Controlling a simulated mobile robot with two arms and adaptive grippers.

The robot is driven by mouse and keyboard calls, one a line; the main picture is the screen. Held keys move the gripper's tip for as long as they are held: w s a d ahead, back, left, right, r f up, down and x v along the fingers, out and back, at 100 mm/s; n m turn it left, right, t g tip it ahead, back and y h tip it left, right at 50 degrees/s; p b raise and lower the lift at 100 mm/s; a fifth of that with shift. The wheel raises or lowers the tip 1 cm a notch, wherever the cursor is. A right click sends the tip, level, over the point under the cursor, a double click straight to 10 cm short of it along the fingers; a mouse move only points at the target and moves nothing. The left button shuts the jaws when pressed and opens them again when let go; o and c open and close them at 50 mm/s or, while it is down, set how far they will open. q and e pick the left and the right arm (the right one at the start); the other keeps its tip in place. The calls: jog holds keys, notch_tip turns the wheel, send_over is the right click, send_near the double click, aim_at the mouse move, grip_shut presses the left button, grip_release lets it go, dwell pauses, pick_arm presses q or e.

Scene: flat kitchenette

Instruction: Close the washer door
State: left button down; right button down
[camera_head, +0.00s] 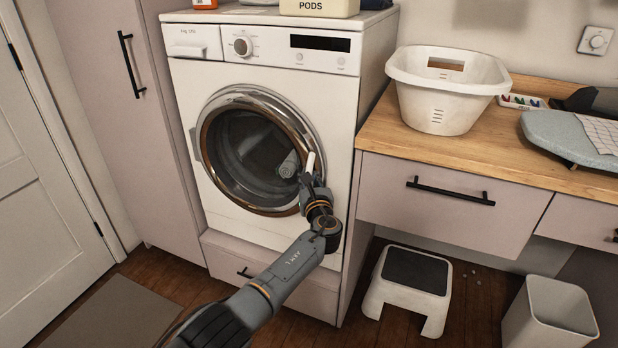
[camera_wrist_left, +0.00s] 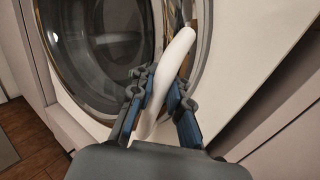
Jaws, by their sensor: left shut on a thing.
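The washer (camera_head: 330,85) is a white front loader in the head view. Its round door (camera_head: 203,150) has a dark glass and a brownish metal rim, set inside a chrome ring. The door stands nearly flush with the front, seemingly a little ajar at its right side. My left gripper (camera_head: 312,178) is at that right side, shut on the white door handle (camera_head: 311,161). In the left wrist view, the left gripper (camera_wrist_left: 160,88) has its fingers on both sides of the curved handle (camera_wrist_left: 172,55), beside the door rim (camera_wrist_left: 62,85). My right gripper is out of view.
A drawer (camera_head: 215,255) lies below the washer. A wooden counter (camera_head: 400,130) with a white basket (camera_head: 440,110) is at right. A step stool (camera_head: 378,295) and bin (camera_head: 525,325) stand on the floor.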

pick_arm(q)
jog(key=shift+d, duration=0.4)
jog(key=c, duration=1.5)
grip_release()
jog(key=shift+c, duration=0.2)
jog(key=shift+d, duration=0.15)
jog(key=shift+s, duration=0.1)
jog(key=shift+s, duration=0.2)
jog(key=v, duration=1.1)
jog(key=shift+s, duration=0.25)
jog(key=shift+f, duration=0.1)
